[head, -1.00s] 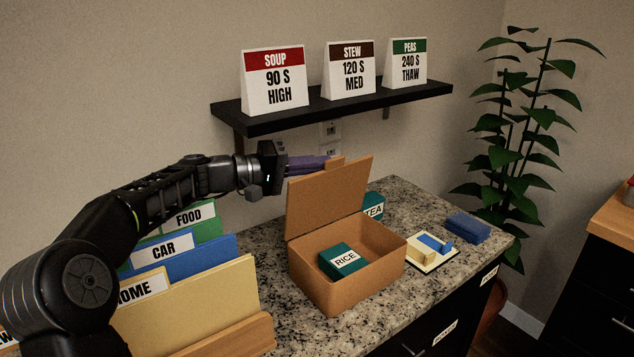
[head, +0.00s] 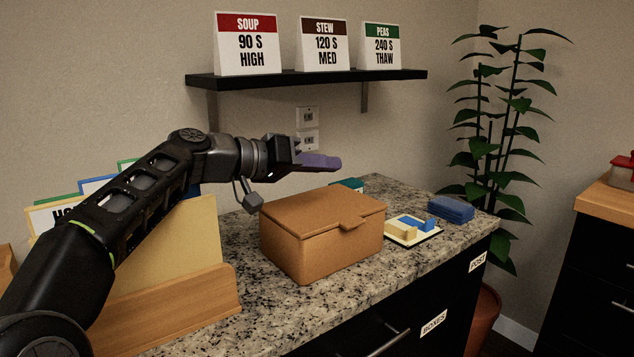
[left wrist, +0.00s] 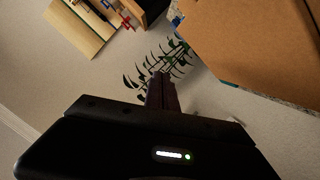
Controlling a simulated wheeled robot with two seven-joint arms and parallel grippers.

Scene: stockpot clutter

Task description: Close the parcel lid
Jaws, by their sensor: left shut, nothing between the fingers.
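The parcel is a brown cardboard box (head: 310,248) on the granite counter. Its lid (head: 325,209) lies down over the top with its front tab (head: 352,222) at the front edge, and the inside is hidden. My left gripper (head: 335,162) is above and behind the lid, shut and empty, its purple fingers pointing right and apart from the lid. In the left wrist view the shut fingers (left wrist: 162,92) show in the middle, and the brown cardboard (left wrist: 262,45) fills the upper right. My right gripper is not in view.
A file rack (head: 185,310) with folders stands at left. A teal box (head: 348,184) is partly hidden behind the parcel. A small tray (head: 414,238) with blocks and a blue stack (head: 451,209) lie to the right. A black shelf (head: 310,78) with cards hangs above.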

